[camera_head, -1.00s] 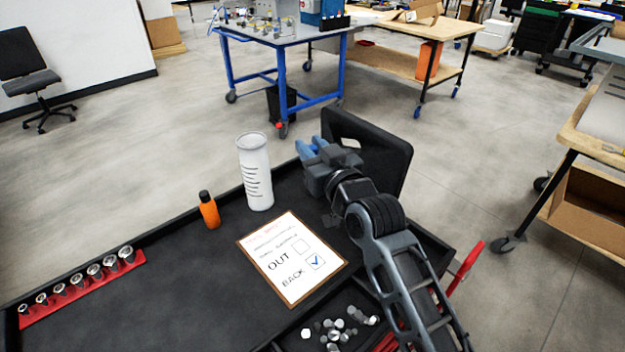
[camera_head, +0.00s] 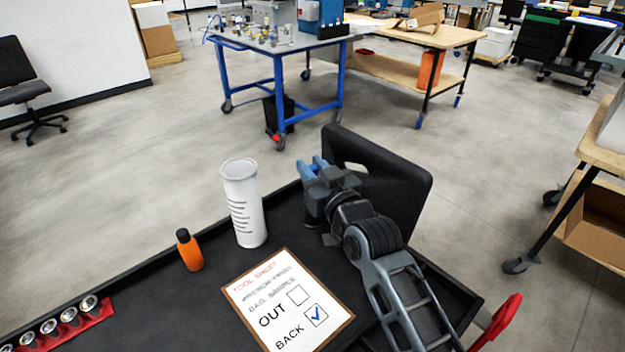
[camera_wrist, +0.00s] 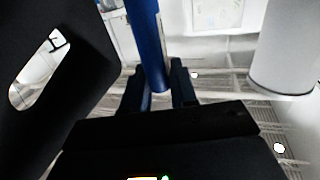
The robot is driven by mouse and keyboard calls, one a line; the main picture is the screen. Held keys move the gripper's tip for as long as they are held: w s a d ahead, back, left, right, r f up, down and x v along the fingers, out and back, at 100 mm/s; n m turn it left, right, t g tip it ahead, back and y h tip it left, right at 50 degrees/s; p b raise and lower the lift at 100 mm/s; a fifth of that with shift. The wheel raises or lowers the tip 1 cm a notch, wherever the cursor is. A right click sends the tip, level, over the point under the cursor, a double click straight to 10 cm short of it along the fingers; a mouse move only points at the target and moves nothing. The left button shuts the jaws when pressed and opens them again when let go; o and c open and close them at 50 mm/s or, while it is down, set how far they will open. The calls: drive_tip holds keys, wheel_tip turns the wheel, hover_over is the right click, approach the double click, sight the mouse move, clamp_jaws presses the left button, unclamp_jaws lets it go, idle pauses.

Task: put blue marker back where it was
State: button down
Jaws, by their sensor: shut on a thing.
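The blue marker (camera_wrist: 148,45) stands out from between the two fingers of my gripper (camera_wrist: 160,85) in the wrist view. My gripper is shut on it. In the head view my gripper (camera_head: 312,166) is above the far right part of the black cart top, close to the upright black handle panel. Its fingers point away from me, and the marker is hard to make out there. The tool sheet (camera_head: 262,292) lies on the cart top. Its BACK box has a blue tick and its OUT box is empty.
A white graduated cylinder (camera_head: 243,205) and an orange bottle (camera_head: 190,251) stand left of my gripper. The black panel (camera_head: 398,190) rises just right of it. A red holder with several sockets (camera_head: 69,315) is at left. A blue-legged workbench (camera_head: 281,90) stands beyond open floor.

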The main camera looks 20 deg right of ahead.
drive_tip(key=shift+f, duration=1.4)
drive_tip(key=shift+f, duration=0.1)
drive_tip(key=shift+f+b, duration=0.15)
drive_tip(key=shift+b, duration=0.2)
drive_tip(key=c, duration=0.9)
unclamp_jaws()
